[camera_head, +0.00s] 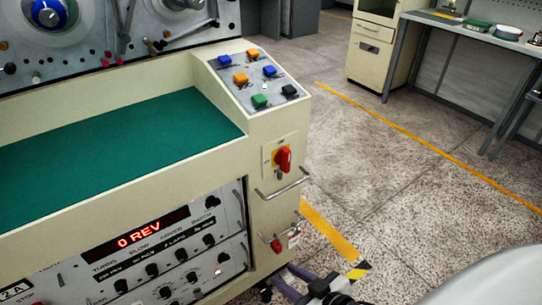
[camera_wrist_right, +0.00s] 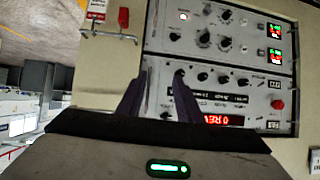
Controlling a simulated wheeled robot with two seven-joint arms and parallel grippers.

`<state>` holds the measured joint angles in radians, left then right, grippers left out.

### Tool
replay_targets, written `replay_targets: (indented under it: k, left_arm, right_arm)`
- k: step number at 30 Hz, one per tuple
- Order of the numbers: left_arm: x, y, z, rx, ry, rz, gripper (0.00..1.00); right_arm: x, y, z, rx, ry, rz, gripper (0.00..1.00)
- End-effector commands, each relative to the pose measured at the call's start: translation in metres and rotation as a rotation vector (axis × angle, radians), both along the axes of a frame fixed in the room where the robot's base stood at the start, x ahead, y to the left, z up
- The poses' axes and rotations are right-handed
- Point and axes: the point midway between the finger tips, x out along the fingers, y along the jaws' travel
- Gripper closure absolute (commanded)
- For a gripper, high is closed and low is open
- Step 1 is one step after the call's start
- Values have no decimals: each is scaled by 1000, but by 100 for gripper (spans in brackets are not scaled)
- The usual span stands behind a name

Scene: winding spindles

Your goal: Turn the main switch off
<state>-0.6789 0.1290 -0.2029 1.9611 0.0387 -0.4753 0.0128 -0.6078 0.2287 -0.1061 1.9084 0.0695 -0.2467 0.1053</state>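The main switch (camera_head: 283,159) is a red rotary knob on a yellow plate, on the end of the cream machine's front, above a metal bar handle. Its knob stands roughly upright, slightly tilted. I cannot make it out in the right wrist view. My right gripper (camera_head: 292,287) is low at the bottom of the head view, below and in front of the switch and apart from it. In the wrist view its two dark fingers (camera_wrist_right: 157,95) are spread with a gap and nothing between them. My left gripper is not in view.
A lower red part (camera_head: 276,245) sits by another bar handle and also shows in the wrist view (camera_wrist_right: 123,17). The instrument panel display (camera_head: 138,240) reads 0 REV. A sloped button box (camera_head: 258,82) is above the switch. Open floor (camera_head: 400,190) lies to the right.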

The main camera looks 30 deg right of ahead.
Motion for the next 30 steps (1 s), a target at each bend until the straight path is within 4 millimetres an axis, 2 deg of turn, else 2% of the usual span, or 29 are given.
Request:
replay_targets:
  k: [1, 4, 7, 10, 13, 17, 24, 30]
  left_arm:
    - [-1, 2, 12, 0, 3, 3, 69]
    - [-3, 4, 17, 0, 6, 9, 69]
    - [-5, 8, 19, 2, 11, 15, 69]
    - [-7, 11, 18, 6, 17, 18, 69]
    - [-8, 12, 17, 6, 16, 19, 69]
    - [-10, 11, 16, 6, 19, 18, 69]
    - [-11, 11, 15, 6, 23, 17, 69]
    - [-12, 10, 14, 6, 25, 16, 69]
  right_arm:
    - [24, -31, 35, -9, -96, -24, 67]
    - [61, -80, 91, 2, -280, -61, 67]
    - [85, -113, 140, 15, -425, -74, 67]
    - [97, -130, 170, 25, -513, -75, 67]
    - [106, -135, 180, 29, -547, -73, 67]
    - [124, -134, 180, 31, -547, -73, 67]
    - [168, -130, 179, 30, -544, -73, 67]
    - [193, -128, 178, 31, -542, -73, 67]
